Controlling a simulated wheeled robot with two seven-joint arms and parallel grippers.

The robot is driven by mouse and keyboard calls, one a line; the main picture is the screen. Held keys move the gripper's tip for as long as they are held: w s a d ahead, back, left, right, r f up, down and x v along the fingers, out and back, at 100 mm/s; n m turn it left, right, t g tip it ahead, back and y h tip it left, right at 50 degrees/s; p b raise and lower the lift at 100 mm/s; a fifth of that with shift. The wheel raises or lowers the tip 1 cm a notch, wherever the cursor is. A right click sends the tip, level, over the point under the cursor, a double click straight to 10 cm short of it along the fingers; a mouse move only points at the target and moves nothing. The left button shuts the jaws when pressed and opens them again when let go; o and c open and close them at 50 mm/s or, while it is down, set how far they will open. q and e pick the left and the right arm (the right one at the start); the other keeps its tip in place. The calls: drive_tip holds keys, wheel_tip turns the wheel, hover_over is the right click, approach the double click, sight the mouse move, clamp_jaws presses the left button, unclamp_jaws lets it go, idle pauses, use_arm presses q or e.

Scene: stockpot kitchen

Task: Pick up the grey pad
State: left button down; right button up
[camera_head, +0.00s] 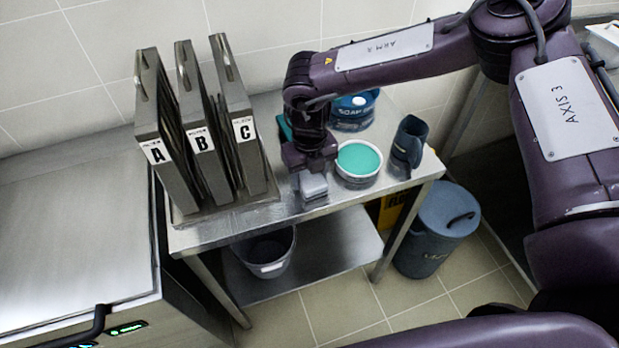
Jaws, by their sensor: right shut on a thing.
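The grey pad (313,186) is a small light-grey block near the front edge of the steel table, left of a round tub. My right gripper (311,170) points down over it from above and is shut on it. The gripper hides the pad's back part. Another grey layer shows just under the pad; I cannot tell whether the two touch. My left gripper is not in view.
A white tub with teal contents (359,158) stands close right of the gripper. A blue soap container (353,112) is behind it, and a dark jug (407,148) is farther right. Upright panels A, B, C (245,130) stand left. A bucket (267,252) sits on the lower shelf.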

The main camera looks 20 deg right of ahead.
sight(309, 174)
wheel_tip(309, 174, up, 20)
drive_tip(key=b, duration=0.2)
idle(0.4)
